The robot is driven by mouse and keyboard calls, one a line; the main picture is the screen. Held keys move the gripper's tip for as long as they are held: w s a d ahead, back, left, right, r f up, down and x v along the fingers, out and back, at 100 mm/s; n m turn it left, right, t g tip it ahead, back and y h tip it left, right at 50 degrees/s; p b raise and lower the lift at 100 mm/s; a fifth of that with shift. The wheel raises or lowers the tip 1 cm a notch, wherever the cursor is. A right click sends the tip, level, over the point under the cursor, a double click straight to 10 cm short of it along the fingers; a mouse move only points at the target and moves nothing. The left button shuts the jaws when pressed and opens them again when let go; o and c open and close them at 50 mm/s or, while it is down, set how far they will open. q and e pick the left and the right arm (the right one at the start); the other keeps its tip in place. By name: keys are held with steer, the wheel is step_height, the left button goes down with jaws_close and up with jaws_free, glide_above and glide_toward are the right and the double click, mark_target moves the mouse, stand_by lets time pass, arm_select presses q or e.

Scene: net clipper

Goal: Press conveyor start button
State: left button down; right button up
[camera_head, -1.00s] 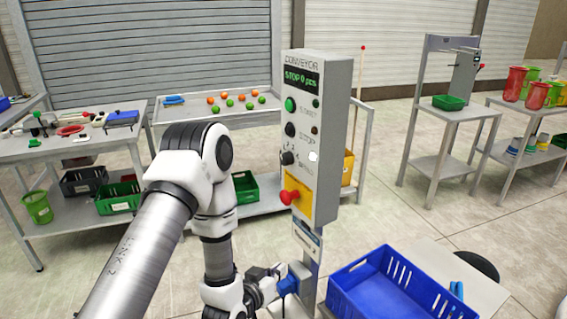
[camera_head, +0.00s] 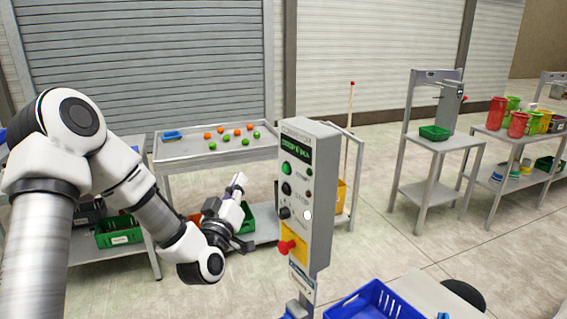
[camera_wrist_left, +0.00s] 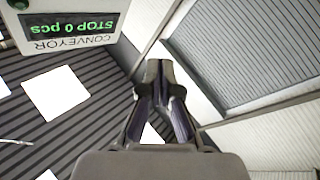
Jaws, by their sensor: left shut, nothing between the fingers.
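The conveyor control box (camera_head: 318,190) stands on a post right of centre in the head view. Its display (camera_head: 296,153) is lit green; the wrist view shows it upside down, reading "STOP 0 pcs" (camera_wrist_left: 69,27). The green start button (camera_head: 287,168) is below the display, with a black button (camera_head: 286,188), a black knob (camera_head: 284,212) and a red mushroom button (camera_head: 286,246) on yellow further down. My left gripper (camera_head: 240,181) is shut and empty, left of the box and apart from it. Its closed fingers (camera_wrist_left: 158,72) show in the left wrist view. My right gripper is not in view.
A blue crate (camera_head: 366,303) is at the bottom, beside a pale table (camera_head: 432,295). Behind the box is a table (camera_head: 180,153) with orange and green balls. Shelves with a green tray (camera_head: 435,132) and red cups (camera_head: 518,124) stand at the right. Open floor lies between.

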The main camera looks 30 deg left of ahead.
arm_select(q)
steer(key=shift+f, duration=0.1)
steer(key=b, duration=0.2)
glide_toward(282, 160)
steer(key=w+a, duration=0.1)
steer(key=w+a+r, duration=0.1)
steer(key=w, duration=0.1)
steer(key=shift+w+r, duration=0.1)
steer(key=shift+r, duration=0.1)
stand_by(1.3)
steer(key=shift+w+d, duration=0.15)
steer(key=shift+w, duration=0.2)
steer(key=shift+w+d+b, duration=0.2)
steer(key=shift+w+b, duration=0.2)
steer(key=shift+b, duration=0.05)
stand_by(0.6)
steer(key=shift+s, duration=0.1)
steer(key=shift+s+a, duration=0.4)
steer(key=shift+s, duration=0.3)
